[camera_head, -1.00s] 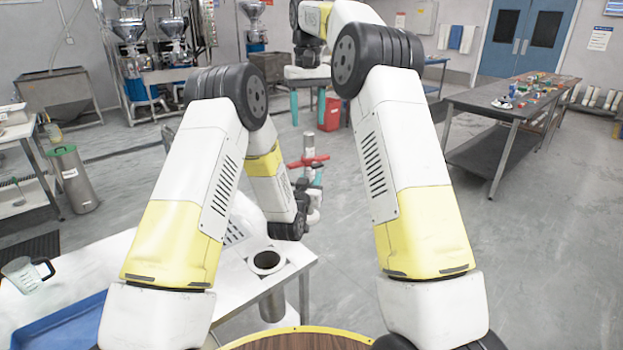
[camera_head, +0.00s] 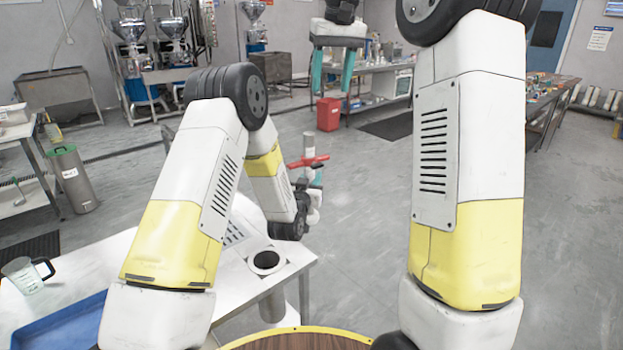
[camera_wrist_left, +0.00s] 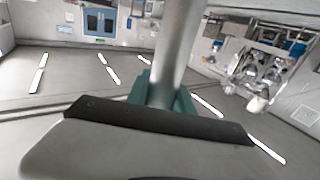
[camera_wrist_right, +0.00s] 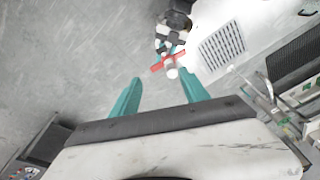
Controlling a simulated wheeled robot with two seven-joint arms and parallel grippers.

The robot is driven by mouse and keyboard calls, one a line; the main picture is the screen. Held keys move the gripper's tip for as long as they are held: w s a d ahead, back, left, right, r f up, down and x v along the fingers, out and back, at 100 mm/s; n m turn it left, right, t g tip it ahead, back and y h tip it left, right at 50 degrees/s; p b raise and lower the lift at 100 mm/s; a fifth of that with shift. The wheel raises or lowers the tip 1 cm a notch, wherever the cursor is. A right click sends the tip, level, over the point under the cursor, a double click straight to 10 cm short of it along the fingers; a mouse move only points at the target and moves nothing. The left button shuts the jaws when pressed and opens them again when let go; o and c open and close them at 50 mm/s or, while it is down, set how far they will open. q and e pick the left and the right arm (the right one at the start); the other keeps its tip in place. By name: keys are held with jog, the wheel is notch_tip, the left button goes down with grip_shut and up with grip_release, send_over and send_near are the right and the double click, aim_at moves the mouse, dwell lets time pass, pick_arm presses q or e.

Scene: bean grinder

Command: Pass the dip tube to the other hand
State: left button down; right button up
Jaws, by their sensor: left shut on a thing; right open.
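The dip tube (camera_head: 309,143) is a grey metal tube with a red cross-handle. My left gripper (camera_head: 316,181) is shut on it, holding it roughly upright beyond the white table's right end. In the left wrist view the grey tube (camera_wrist_left: 180,45) rises between the teal fingers (camera_wrist_left: 160,95). My right gripper (camera_head: 332,72) is open and empty, fingers pointing down, higher in the head view and apart from the tube. In the right wrist view the tube's pale end (camera_wrist_right: 172,72) and red handle show beyond and between the open fingers (camera_wrist_right: 160,92).
The white table (camera_head: 220,290) has a round opening (camera_head: 267,260) near its right corner. A clear jug (camera_head: 27,274) and a blue tray (camera_head: 65,326) are at the left. A brown round top (camera_head: 300,341) is at the bottom. The floor around the tube is clear.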

jog(key=s+d+f+t+y, duration=0.1)
jog(key=s+d+f, duration=0.1)
jog(key=s, duration=0.6)
jog(key=s+d+f+t, duration=0.1)
jog(key=s+d, duration=0.1)
jog(key=s, duration=0.7)
jog(key=s+f+m+t, duration=0.1)
jog(key=s+f+t, duration=0.1)
jog(key=s+f, duration=0.8)
jog(key=shift+s+f, duration=0.2)
jog(key=shift+s, duration=0.75)
jog(key=shift+a, duration=0.1)
